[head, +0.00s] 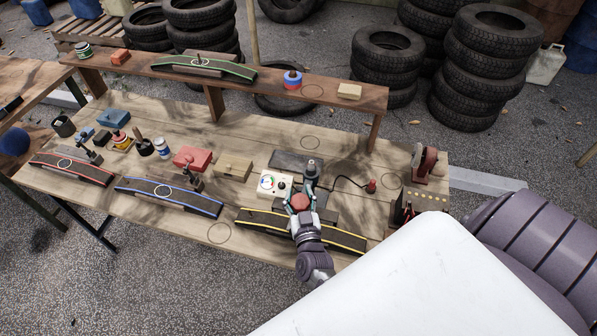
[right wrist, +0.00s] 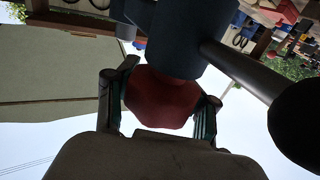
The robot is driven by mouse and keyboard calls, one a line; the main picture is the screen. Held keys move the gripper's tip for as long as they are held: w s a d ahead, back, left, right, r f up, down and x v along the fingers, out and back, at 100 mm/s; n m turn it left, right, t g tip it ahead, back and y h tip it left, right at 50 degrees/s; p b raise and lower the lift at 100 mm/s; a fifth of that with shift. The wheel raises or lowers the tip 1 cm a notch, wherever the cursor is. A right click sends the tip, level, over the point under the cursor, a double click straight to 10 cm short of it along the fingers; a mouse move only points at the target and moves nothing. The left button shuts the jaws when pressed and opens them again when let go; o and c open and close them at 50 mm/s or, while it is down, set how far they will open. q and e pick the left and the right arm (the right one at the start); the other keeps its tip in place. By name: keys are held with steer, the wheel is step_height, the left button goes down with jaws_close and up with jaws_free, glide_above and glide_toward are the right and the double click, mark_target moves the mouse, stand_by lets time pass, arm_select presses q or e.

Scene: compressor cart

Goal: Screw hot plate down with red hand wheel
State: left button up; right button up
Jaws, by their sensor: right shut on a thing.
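The red hand wheel (head: 300,201) is at the front right of the workbench, above the strip with yellow edges (head: 343,238). My right gripper (head: 300,203) reaches over it and is shut on it. In the right wrist view the red wheel (right wrist: 160,100) sits between both fingers of the gripper (right wrist: 160,108), against a dark grey cylindrical part (right wrist: 180,40) of the clamp. The clamp's grey upper part (head: 312,171) rises behind the wheel. The hot plate cannot be made out clearly; the wheel and gripper hide much of that spot. My left gripper is not in view.
A dark flat plate (head: 290,159) lies behind. A black cable (head: 345,180) runs right to a small red item (head: 371,187). Strips with blue (head: 200,204) and red edges (head: 90,176) lie left.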

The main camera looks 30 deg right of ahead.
steer(key=shift+a, duration=0.1)
stand_by(0.4)
steer(key=o, duration=1.1)
steer(key=shift+c, duration=0.2)
steer(key=shift+n+y, duration=0.4)
steer(key=shift+y, duration=0.1)
